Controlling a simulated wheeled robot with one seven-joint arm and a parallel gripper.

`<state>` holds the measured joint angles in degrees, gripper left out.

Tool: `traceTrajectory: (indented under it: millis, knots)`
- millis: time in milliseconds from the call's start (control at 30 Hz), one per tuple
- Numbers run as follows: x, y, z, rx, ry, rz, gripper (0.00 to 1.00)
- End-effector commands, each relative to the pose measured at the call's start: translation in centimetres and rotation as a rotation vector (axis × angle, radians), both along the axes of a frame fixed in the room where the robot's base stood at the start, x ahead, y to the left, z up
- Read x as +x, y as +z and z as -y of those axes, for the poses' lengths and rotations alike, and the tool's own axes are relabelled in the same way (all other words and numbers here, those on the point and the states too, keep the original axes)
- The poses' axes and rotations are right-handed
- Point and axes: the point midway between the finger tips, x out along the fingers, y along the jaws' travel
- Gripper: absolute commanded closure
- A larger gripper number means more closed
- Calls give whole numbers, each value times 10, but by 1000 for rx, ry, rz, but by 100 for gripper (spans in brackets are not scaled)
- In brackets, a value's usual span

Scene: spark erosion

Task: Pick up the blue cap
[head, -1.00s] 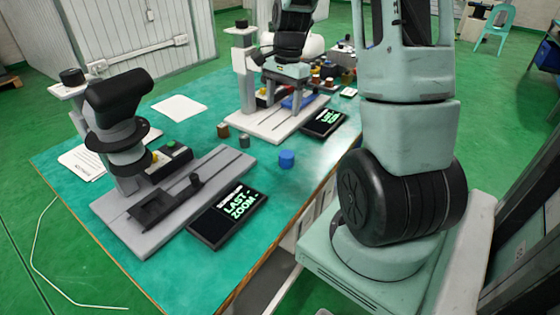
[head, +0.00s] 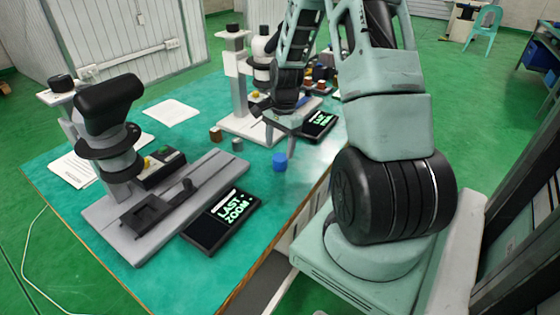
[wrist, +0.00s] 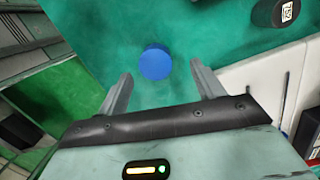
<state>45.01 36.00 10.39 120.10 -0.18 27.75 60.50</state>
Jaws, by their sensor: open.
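The blue cap (head: 280,161) stands on the green tabletop near the table's right edge. In the wrist view the blue cap (wrist: 156,62) appears as a round blue disc, beyond my fingertips and roughly centred between them. My gripper (head: 284,140) is above the table, close to the cap and slightly above it in the head view. In the wrist view my gripper (wrist: 159,80) has its two fingers spread wide, with nothing between them. The cap is apart from both fingers.
A small brown block (head: 215,134) and a dark grey cylinder (head: 237,144) stand left of the cap. A white-based stand (head: 238,124) is behind. Table (head: 262,205) is clear before the cap.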

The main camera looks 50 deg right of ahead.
Motion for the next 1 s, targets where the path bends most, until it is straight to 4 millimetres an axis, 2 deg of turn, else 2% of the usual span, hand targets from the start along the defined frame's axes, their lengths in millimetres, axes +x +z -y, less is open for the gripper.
traceTrajectory:
  millis: [300, 600, 633, 800, 1000]
  knots:
    - [-6, -42, -6, 2, -1, -2, 33]
    - [-6, -48, -7, 1, 0, 0, 33]
    - [-6, -48, -7, 1, 0, 0, 36]
    - [-6, -48, -6, 1, 0, 0, 81]
    - [-6, -48, -6, 1, 0, 0, 80]
